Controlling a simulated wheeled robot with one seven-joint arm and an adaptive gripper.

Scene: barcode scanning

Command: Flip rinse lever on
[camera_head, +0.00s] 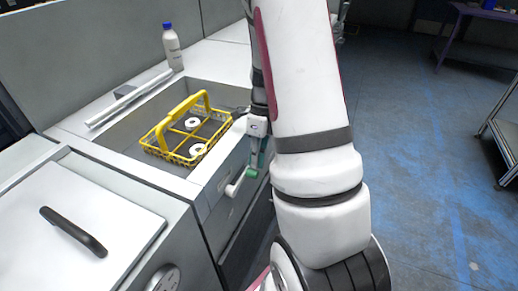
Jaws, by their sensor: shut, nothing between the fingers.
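A small white lever (235,187) with a green part (250,173) sticks out from the front of the sink unit. I take it to be the rinse lever. My gripper (256,160) hangs down just above the green part, close in front of the unit, shut and empty. It is small in the view, and my white arm hides what lies to its right. I cannot tell whether the fingertips touch the lever.
A yellow wire basket (160,143) holding white round parts sits in the sink basin (118,132). A white bottle (172,48) stands behind on the counter. A lidded unit (85,215) with a black handle is at left front. Blue floor at right is open.

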